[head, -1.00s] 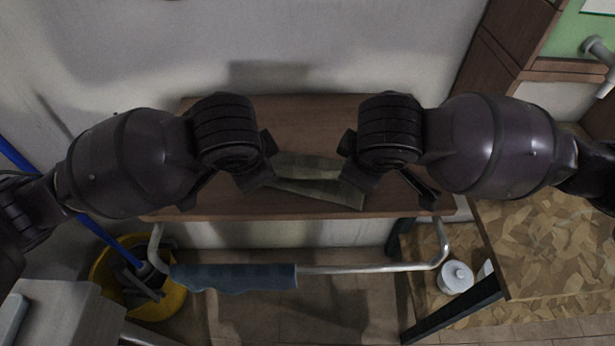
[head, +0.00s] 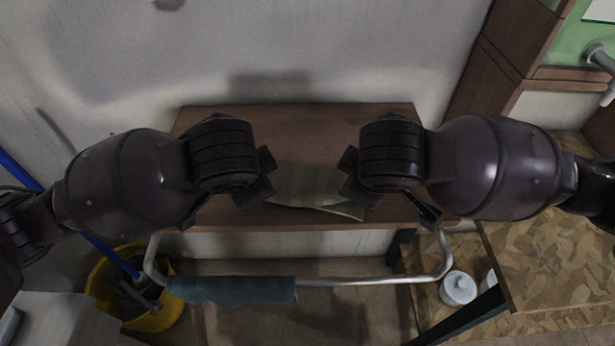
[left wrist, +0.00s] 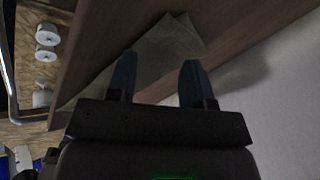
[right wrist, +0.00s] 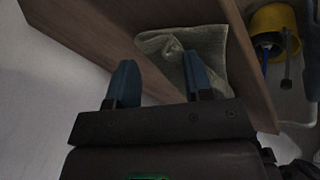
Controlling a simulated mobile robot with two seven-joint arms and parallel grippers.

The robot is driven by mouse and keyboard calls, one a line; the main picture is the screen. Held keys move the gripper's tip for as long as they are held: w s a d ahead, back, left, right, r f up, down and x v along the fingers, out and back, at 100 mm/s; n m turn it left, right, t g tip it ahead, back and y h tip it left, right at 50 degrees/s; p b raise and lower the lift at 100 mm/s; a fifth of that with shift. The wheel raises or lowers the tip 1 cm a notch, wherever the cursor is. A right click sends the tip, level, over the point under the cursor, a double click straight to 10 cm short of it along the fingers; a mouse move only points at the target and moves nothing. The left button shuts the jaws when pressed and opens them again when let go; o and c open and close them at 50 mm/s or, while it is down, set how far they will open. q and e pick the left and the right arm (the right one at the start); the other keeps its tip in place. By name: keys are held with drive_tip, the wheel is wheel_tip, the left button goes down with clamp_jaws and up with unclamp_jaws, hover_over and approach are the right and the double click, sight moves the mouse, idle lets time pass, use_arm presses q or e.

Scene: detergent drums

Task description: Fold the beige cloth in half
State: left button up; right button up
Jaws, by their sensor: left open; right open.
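The beige cloth (head: 307,186) lies on the brown wooden table (head: 300,125), near its front edge. It looks like a narrow strip with a second edge showing along its front right, so it seems doubled over. My left gripper (head: 267,176) is open at the cloth's left end, and my right gripper (head: 349,176) is open at its right end. The cloth also shows beyond the open fingers in the left wrist view (left wrist: 170,45) and, wrinkled, in the right wrist view (right wrist: 212,45). The grippers partly hide the cloth's ends in the head view.
A metal rail (head: 350,268) with a blue cloth (head: 232,290) runs in front of the table. A yellow bucket (head: 150,318) stands at lower left. A white container (head: 458,288) is at lower right. A wall (head: 330,50) stands behind the table.

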use_arm(q)
drive_tip(key=shift+r, duration=0.1)
use_arm(e)
drive_tip(key=shift+r, duration=0.1)
use_arm(q)
drive_tip(key=shift+s+r, duration=0.1)
drive_tip(key=shift+r, duration=0.25)
use_arm(e)
drive_tip(key=shift+s+r, duration=0.1)
drive_tip(key=shift+r, duration=0.25)
use_arm(q)
drive_tip(key=v, duration=0.9)
drive_tip(key=shift+w, duration=0.3)
use_arm(e)
drive_tip(key=v, duration=0.9)
drive_tip(key=shift+w, duration=0.25)
use_arm(q)
drive_tip(key=shift+r, duration=0.1)
use_arm(e)
drive_tip(key=shift+r, duration=0.1)
